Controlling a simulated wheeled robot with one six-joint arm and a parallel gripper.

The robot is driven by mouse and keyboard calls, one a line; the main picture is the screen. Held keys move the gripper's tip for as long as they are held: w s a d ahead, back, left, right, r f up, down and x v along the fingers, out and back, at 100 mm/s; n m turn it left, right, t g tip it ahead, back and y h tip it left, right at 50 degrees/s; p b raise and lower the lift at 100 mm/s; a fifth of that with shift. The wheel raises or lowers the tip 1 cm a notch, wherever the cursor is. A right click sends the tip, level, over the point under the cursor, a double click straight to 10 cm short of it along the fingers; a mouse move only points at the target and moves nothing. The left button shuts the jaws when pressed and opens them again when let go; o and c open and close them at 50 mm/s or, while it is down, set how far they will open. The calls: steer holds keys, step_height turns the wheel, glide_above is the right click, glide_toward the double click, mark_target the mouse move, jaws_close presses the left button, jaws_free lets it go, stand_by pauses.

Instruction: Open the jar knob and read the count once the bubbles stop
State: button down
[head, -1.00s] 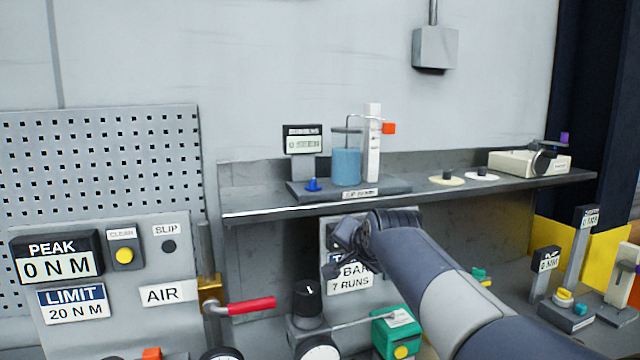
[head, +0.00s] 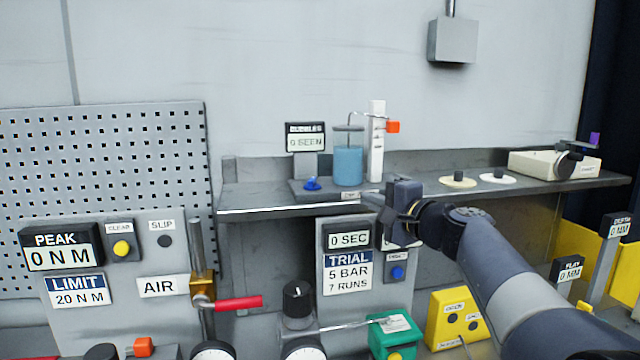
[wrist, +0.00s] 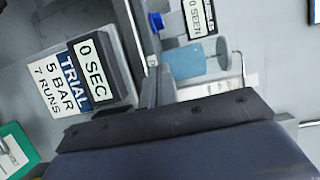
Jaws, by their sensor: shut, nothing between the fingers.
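The jar (head: 348,166) holds blue liquid and stands upright on a dark base on the shelf. The blue jar knob (head: 312,184) sits on the same base, left of the jar. The bubble counter (head: 305,139) behind the knob reads 0 SEEN. My gripper (head: 372,199) is shut and empty, at the shelf's front edge, right of the knob and in front of the base. The wrist view also shows the jar (wrist: 197,63), the knob (wrist: 155,23) and the counter (wrist: 199,17), all beyond my fingers. I cannot make out bubbles.
Pale discs (head: 458,181) and a cream device (head: 553,164) lie farther right on the shelf (head: 260,207). Below are a 0 SEC timer (head: 349,239), a red-handled valve (head: 238,303) and a black knob (head: 298,298).

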steer(key=p, duration=0.5)
glide_toward(315, 182)
steer(key=w, duration=0.4)
steer(key=shift+a+r, duration=0.1)
steer(key=shift+r, duration=0.2)
steer(key=shift+a, duration=1.2)
steer(key=shift+w+a+f+p, duration=0.2)
steer(key=shift+a+p, duration=0.15)
steer(key=shift+a, duration=0.15)
steer(key=shift+s+a+f+t+b, duration=0.15)
steer(key=shift+t+b, duration=0.15)
steer(key=shift+b, duration=0.15)
